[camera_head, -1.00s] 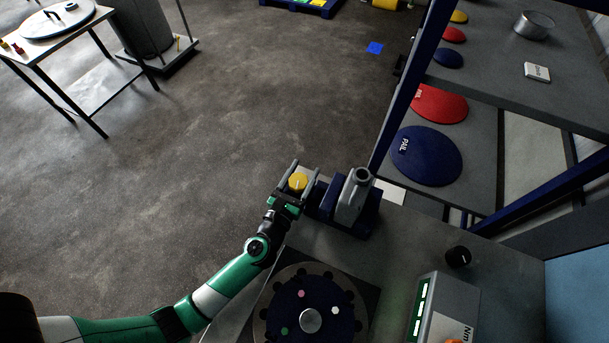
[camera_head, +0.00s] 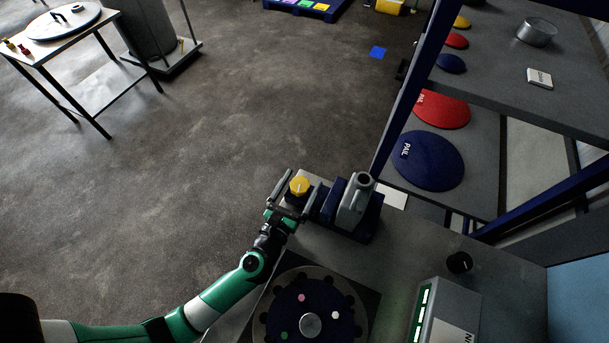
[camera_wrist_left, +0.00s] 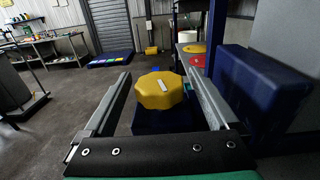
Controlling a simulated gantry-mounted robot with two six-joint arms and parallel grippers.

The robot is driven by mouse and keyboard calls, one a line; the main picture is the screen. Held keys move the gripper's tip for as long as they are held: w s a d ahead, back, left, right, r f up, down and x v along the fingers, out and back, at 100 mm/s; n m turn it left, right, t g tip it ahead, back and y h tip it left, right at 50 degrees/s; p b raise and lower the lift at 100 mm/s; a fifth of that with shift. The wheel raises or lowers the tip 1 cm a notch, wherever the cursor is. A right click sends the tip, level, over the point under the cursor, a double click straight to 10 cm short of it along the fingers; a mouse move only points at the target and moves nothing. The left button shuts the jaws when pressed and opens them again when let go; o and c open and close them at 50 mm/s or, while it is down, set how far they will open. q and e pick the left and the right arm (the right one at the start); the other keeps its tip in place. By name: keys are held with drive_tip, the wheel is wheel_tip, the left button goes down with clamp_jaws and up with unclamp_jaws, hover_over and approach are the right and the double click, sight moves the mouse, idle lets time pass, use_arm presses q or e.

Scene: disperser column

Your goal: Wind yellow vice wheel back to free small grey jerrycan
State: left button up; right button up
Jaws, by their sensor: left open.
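The yellow vice wheel (camera_head: 299,186) has a pale mark on its top and sits at the left end of the blue vice (camera_head: 333,203). My left gripper (camera_head: 305,178) is open, one finger on each side of the wheel. The left wrist view shows the wheel (camera_wrist_left: 160,91) between the spread fingers, with gaps on both sides. The small grey jerrycan (camera_head: 354,204) stands upright between the vice's blue jaws. In the left wrist view a blue jaw (camera_wrist_left: 258,88) is close on the right. My right gripper is not in view.
A round dark turntable (camera_head: 290,306) with coloured dots lies on the bench in front. A grey box with a green display (camera_head: 445,315) and a black knob (camera_head: 459,262) are at the right. A blue post (camera_head: 402,105) and shelves with lids (camera_head: 428,160) rise behind the vice.

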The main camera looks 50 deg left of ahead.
sight(296, 194)
use_arm(q)
drive_tip(key=v, duration=0.8)
drive_tip(key=shift+s+d, duration=0.15)
drive_tip(key=shift+s, duration=0.35)
